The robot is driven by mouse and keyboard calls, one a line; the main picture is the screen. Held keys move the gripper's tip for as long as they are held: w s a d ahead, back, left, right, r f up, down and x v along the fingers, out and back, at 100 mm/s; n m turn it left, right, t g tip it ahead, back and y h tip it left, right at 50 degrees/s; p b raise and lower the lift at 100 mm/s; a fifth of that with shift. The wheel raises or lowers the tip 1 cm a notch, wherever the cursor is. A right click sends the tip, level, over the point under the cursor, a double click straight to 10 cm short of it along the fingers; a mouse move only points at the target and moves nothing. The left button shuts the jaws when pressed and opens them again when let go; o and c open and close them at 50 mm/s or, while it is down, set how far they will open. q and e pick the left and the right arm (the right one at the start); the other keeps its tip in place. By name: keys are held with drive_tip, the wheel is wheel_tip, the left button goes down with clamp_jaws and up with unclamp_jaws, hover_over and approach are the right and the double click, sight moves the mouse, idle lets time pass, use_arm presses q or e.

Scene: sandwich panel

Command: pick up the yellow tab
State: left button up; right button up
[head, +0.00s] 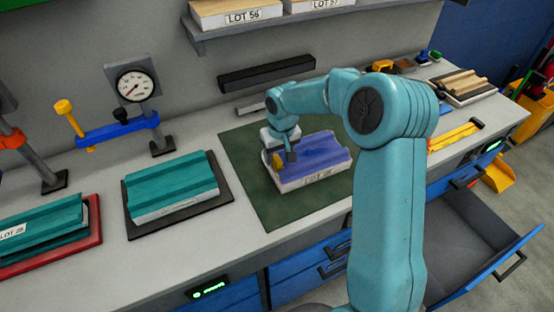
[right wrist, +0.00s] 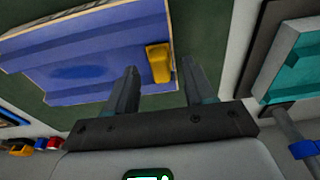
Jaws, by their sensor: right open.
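The yellow tab (right wrist: 158,63) lies at the edge of the blue panel (right wrist: 90,60) in the right wrist view. In the head view the tab (head: 277,161) shows at the left end of the blue panel (head: 318,152), which lies on a green mat (head: 240,160). My right gripper (right wrist: 158,80) is open, its two fingers on either side of the tab in the picture. I cannot tell whether the fingers touch it. In the head view my right gripper (head: 285,154) is over the panel's left end. My left gripper is not in view.
Teal panels lie to the left, one on a black mat (head: 228,190) and one on a red tray (head: 95,220). A gauge stand (head: 137,88) is behind them. An open drawer (head: 475,250) is at the lower right.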

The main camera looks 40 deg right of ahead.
drive_tip(key=shift+w+d+f, duration=0.15)
drive_tip(key=shift+w+f, duration=0.1)
drive_tip(key=shift+f, duration=0.35)
drive_tip(key=shift+w+d+f, duration=0.1)
drive_tip(key=shift+w+f, duration=0.15)
drive_tip(key=shift+f, duration=0.3)
drive_tip(key=shift+s+a+r, duration=0.1)
drive_tip(key=shift+s, duration=0.05)
drive_tip(key=shift+s+a+r, duration=0.1)
drive_tip(key=shift+r, duration=0.05)
drive_tip(key=shift+c, duration=1.2)
clamp_jaws()
